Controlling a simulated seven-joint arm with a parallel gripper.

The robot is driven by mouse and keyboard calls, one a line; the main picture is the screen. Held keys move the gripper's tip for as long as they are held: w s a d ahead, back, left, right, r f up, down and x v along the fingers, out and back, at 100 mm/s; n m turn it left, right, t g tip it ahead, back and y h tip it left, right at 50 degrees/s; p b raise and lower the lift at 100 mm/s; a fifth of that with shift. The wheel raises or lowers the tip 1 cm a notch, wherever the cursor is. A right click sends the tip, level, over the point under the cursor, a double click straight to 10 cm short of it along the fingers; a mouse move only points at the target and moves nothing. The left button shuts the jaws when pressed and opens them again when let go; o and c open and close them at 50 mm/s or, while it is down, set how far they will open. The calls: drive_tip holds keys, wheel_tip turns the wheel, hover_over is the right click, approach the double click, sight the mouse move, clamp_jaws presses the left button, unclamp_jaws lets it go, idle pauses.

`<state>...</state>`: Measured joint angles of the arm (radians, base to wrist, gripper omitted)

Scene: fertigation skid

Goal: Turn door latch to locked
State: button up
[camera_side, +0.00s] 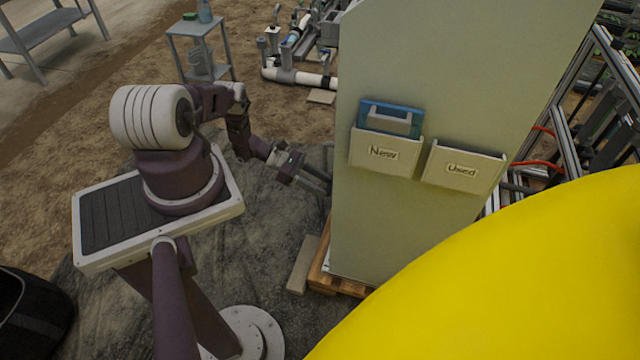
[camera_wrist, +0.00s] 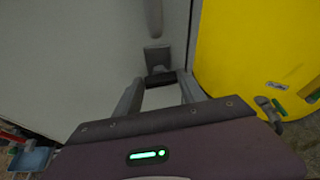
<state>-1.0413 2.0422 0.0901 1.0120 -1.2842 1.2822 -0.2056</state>
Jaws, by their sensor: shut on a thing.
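The door latch (camera_wrist: 158,60) is a small dark grey piece on the pale cabinet door, near the door's right edge in the wrist view. A dark bar (camera_wrist: 161,79) at its lower end lies crosswise between my fingertips. My gripper (camera_wrist: 161,90) is shut on the latch at this bar, one finger at each end. In the side view my gripper (camera_side: 328,184) reaches the left edge of the tall cabinet (camera_side: 375,232). The latch and the door's front are hidden there by the cabinet's side. I cannot tell the latch's exact angle.
A rounded grey handle (camera_wrist: 155,15) is above the latch. A large yellow body (camera_wrist: 255,50) stands close on the right. "New" (camera_side: 384,154) and "Used" (camera_side: 462,169) pockets hang on the cabinet's side. A wooden pallet (camera_side: 325,280) is under the cabinet.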

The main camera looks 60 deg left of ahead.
drive_tip(key=o, duration=1.4)
drive_tip(key=shift+c, duration=0.2)
drive_tip(key=shift+a, duration=0.1)
drive_tip(key=v, duration=0.7)
drive_tip(key=shift+r, duration=0.1)
drive_tip(key=shift+c, duration=0.2)
